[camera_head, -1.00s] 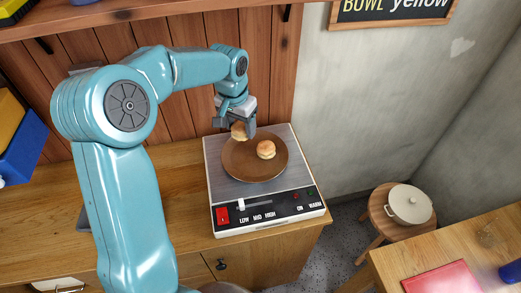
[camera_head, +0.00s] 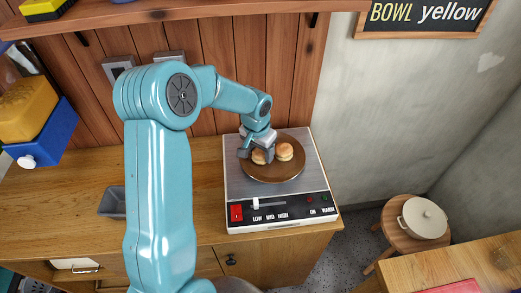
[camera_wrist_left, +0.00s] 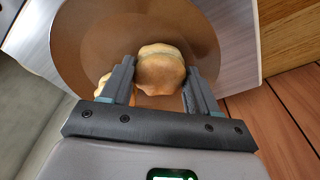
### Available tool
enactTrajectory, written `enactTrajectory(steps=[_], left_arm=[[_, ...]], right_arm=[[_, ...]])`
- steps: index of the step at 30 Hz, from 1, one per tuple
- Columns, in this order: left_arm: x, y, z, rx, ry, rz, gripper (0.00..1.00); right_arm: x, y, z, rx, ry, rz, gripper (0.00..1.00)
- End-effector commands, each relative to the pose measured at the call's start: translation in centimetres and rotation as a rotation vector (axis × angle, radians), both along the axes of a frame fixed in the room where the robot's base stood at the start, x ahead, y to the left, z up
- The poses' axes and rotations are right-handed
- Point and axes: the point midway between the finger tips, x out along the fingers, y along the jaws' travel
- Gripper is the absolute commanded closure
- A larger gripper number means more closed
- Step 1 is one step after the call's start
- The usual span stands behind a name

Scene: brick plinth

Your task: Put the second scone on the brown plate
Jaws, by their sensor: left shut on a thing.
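The brown plate (camera_head: 272,173) lies on the metal top of a warming appliance. One scone (camera_head: 284,151) rests on the plate, right of my left gripper (camera_head: 257,154). My left gripper is shut on the second scone (camera_head: 259,157), low over the plate's left part, close beside the first. In the left wrist view the held scone (camera_wrist_left: 160,72) sits between the two fingers, with the brown plate (camera_wrist_left: 88,40) behind it. The other scone (camera_wrist_left: 103,86) is partly hidden by the left finger. I cannot tell whether the held scone touches the plate. My right gripper is not in view.
The warmer (camera_head: 238,185) has a front panel with a red switch (camera_head: 236,213) and a slider. A small grey tray (camera_head: 112,203) and yellow and blue bins (camera_head: 50,135) are to the left. A stool with a pot (camera_head: 424,218) stands at right.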

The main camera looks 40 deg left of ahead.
Motion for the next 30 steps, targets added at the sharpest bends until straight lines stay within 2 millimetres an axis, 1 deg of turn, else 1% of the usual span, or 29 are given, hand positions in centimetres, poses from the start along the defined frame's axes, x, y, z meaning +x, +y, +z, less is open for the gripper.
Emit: enactTrajectory(steps=[4,5,6,7,17,20,21,23,30], left_arm=[[0.1,0.0,-0.6,0.0,0.0,0.0,0.69],[0.1,0.0,-0.6,0.0,0.0,0.0,0.37],[0.1,0.0,-0.4,0.0,0.0,0.0,0.24],[0.1,0.0,-0.4,0.0,0.0,0.0,0.15],[0.1,0.0,-0.3,0.0,0.001,0.0,0.15],[0.1,0.0,0.5,0.0,0.0,0.0,0.15],[0.1,0.0,0.7,0.001,-0.003,0.0,0.15],[0.0,0.0,1.8,0.003,-0.005,0.0,0.15],[-0.8,-0.1,7.5,0.002,-0.006,0.0,0.15]], right_arm=[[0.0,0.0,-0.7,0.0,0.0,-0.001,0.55],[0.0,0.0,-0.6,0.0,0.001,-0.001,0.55],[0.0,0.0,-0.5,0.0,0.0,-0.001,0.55],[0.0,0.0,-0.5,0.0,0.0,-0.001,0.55],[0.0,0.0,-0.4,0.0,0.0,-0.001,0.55],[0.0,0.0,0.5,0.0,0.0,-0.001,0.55],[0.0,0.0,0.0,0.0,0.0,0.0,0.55],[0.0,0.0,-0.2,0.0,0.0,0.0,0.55],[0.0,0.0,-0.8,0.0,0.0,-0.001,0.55]])
